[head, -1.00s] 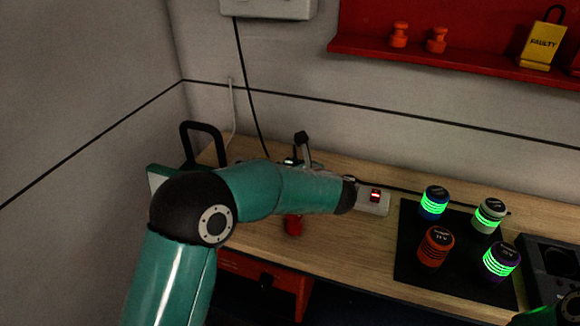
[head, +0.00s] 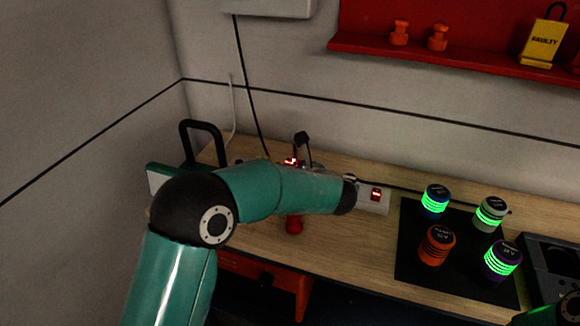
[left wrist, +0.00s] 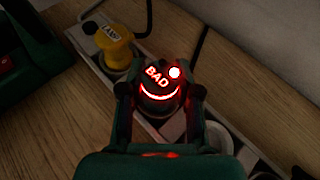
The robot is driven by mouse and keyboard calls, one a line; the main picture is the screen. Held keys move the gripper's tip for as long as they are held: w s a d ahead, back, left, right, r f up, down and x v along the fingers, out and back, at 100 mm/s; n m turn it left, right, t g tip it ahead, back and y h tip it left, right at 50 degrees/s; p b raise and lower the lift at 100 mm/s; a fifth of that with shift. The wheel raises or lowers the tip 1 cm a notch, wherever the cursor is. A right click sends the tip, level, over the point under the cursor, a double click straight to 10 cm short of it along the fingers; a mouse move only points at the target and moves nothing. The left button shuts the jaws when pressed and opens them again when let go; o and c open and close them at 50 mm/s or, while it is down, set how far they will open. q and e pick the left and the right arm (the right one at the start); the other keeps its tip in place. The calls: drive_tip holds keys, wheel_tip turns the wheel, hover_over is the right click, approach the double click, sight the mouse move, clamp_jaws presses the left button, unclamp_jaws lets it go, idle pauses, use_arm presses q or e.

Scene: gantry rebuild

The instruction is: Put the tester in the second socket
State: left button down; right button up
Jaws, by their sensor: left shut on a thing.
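The tester (left wrist: 158,78) is a dark round-topped device with a lit red "BAD", a bright lamp and a red arc. My left gripper (left wrist: 160,92) is shut on it, over the white power strip (left wrist: 217,137). The tester stands between a yellow labelled plug (left wrist: 115,46) and a bare round socket at lower right. Its underside is hidden, so how deep it sits cannot be seen. In the head view my left arm hides most of the strip; the tester's red glow (head: 291,161) shows just behind it.
The strip's end with a red switch (head: 375,195) lies right of my arm. A black mat (head: 412,252) holds several lit cylinders. A red shelf (head: 450,62) hangs on the wall. Bare wood lies between strip and mat.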

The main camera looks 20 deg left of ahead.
use_arm(q)
drive_tip(key=shift+f, duration=0.35)
drive_tip(key=c, duration=1.1)
unclamp_jaws()
drive_tip(key=shift+r, duration=0.1)
drive_tip(key=shift+v, duration=2.95)
drive_tip(key=shift+p+v, duration=0.65)
drive_tip(key=shift+v, duration=1.9)
